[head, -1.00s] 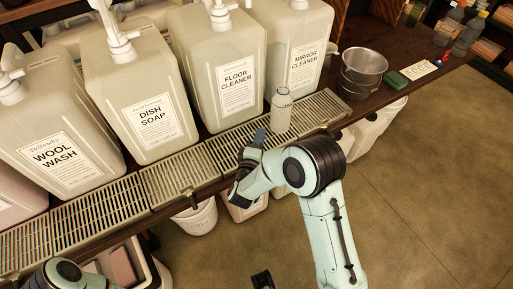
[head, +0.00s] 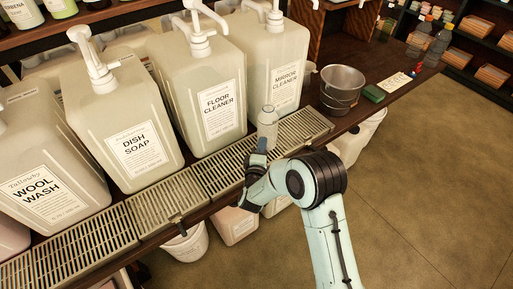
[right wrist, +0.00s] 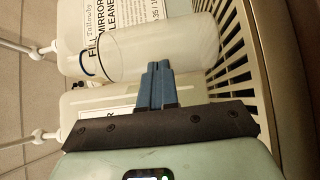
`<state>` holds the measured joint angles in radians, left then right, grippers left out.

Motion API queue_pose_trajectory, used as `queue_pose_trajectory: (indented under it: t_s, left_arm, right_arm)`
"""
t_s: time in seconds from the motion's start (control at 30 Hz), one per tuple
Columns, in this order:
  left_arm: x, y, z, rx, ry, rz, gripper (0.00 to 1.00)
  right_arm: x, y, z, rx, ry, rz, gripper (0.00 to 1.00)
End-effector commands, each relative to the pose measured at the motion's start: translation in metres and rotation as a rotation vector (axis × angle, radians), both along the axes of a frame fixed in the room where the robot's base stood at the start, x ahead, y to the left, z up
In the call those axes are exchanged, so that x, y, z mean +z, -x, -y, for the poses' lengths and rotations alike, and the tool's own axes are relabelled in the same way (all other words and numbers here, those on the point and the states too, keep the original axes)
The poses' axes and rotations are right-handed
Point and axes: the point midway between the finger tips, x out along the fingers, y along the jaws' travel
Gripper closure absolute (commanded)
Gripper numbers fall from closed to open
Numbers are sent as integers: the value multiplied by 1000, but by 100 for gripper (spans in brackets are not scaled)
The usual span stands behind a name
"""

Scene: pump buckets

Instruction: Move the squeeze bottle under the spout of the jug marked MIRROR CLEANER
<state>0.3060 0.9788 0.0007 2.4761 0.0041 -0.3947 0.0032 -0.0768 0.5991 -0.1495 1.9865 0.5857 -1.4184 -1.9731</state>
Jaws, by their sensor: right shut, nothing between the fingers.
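The squeeze bottle (head: 267,130) is pale and translucent and stands upright on the slatted drip tray, in front of the gap between the FLOOR CLEANER jug (head: 210,75) and the MIRROR CLEANER jug (head: 300,45). The white pump (head: 272,14) of the MIRROR CLEANER jug shows at the top edge. My right gripper (head: 261,145) is shut and empty, just left of and in front of the bottle's lower part. In the right wrist view, its blue fingertips (right wrist: 156,72) lie together against or very near the bottle (right wrist: 160,48); I cannot tell whether they touch. My left gripper is not in view.
The DISH SOAP jug (head: 120,115) and WOOL WASH jug (head: 45,170) stand farther left behind the tray (head: 150,205). A metal bucket (head: 341,88) and a green block (head: 374,93) sit on the bench to the right. White buckets stand below the bench.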

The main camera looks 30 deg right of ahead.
Motion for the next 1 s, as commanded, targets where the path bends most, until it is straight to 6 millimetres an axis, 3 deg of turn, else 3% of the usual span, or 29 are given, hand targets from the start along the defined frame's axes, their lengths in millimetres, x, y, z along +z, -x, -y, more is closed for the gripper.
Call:
queue_pose_trajectory:
  t_s: [0.1,0.3,1.0]
  left_arm:
    - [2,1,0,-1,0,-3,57]
    - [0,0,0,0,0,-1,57]
    - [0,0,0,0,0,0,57]
  right_arm:
    - [2,-2,39,-7,4,0,100]
    - [0,-7,90,-2,1,0,100]
    - [0,-8,91,-1,0,0,100]
